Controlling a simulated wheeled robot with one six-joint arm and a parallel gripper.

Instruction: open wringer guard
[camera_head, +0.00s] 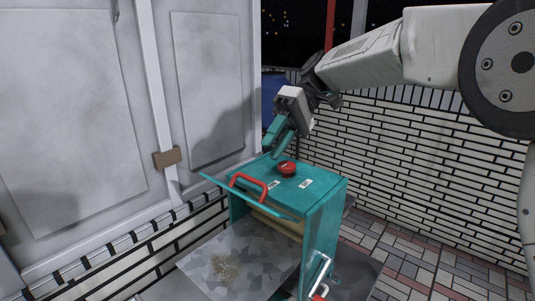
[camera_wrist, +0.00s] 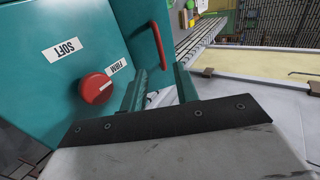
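The teal wringer (camera_head: 325,215) stands in the middle of the head view. Its guard (camera_head: 222,187) is a thin teal flap at the top front, jutting outward at a slant with a cream roller part showing below. A red handle (camera_head: 249,178) is fixed on the guard; it also shows in the wrist view (camera_wrist: 157,45). A red knob (camera_head: 287,168) sits on the top, beside SOFT and FIRM labels in the wrist view (camera_wrist: 96,88). My gripper (camera_head: 274,148) hovers above the top, behind the handle. Its teal fingers (camera_wrist: 159,82) are parted and empty, with the handle beyond them.
A patterned sheet (camera_head: 235,262) slopes below the wringer's front. A grey panelled wall (camera_head: 205,90) with a brown latch (camera_head: 167,158) stands close on the left. A white brick wall (camera_head: 420,175) is behind at right. A crank (camera_head: 318,275) juts from the wringer's near side.

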